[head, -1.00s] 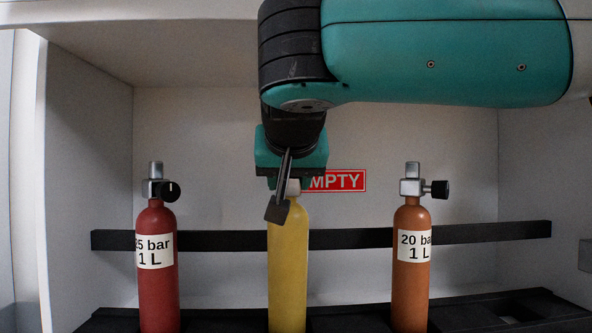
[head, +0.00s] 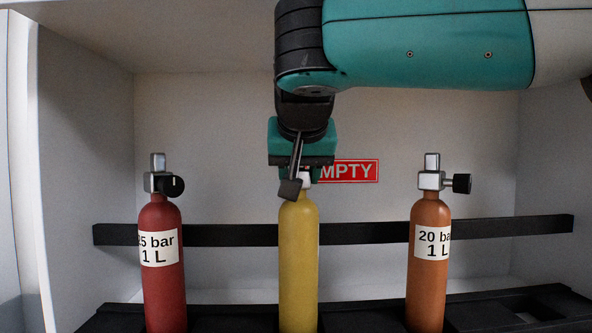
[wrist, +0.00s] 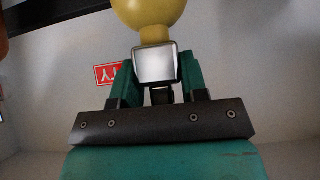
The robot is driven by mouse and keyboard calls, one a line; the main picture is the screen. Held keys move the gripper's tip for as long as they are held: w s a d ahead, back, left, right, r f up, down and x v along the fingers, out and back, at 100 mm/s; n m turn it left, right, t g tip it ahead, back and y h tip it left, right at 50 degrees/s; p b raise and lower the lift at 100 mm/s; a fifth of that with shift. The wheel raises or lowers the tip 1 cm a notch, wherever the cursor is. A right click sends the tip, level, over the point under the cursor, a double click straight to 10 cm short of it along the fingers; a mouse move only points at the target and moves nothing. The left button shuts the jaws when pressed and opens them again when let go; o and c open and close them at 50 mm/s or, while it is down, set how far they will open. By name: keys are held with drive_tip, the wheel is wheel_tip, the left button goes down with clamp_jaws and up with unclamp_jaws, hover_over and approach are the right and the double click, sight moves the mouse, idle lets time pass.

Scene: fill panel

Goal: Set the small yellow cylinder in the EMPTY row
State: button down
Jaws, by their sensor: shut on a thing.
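The small yellow cylinder (head: 298,262) stands upright in the middle of the head view, between a red and an orange cylinder. Its lower end is cut off by the picture edge, so I cannot tell whether it rests in the rack. My gripper (head: 300,178) is above it, shut on its metal valve. In the wrist view the teal fingers (wrist: 160,78) flank the valve block (wrist: 155,62), with the yellow shoulder (wrist: 150,14) beyond. The red EMPTY sign (head: 350,171) is on the back wall behind, partly hidden by my gripper.
The red cylinder (head: 163,285) stands left and the orange cylinder (head: 428,285) right, with knobs on their valves. A black rail (head: 365,233) crosses behind. The black rack (head: 500,306) has an open slot at right. Cabinet walls close both sides.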

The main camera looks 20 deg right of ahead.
drive_tip(key=shift+f, duration=0.1)
idle(0.4)
drive_tip(key=c, duration=0.6)
unclamp_jaws()
drive_tip(key=shift+f, duration=0.15)
drive_tip(key=shift+c, duration=0.2)
drive_tip(key=shift+r, duration=0.25)
drive_tip(key=p+v, duration=0.2)
drive_tip(key=v, duration=0.1)
drive_tip(key=p+v, duration=0.1)
drive_tip(key=shift+s+a+f, duration=0.2)
drive_tip(key=shift+s, duration=0.25)
drive_tip(key=s+a+p, duration=0.3)
drive_tip(key=s, duration=0.7)
drive_tip(key=shift+f, duration=0.3)
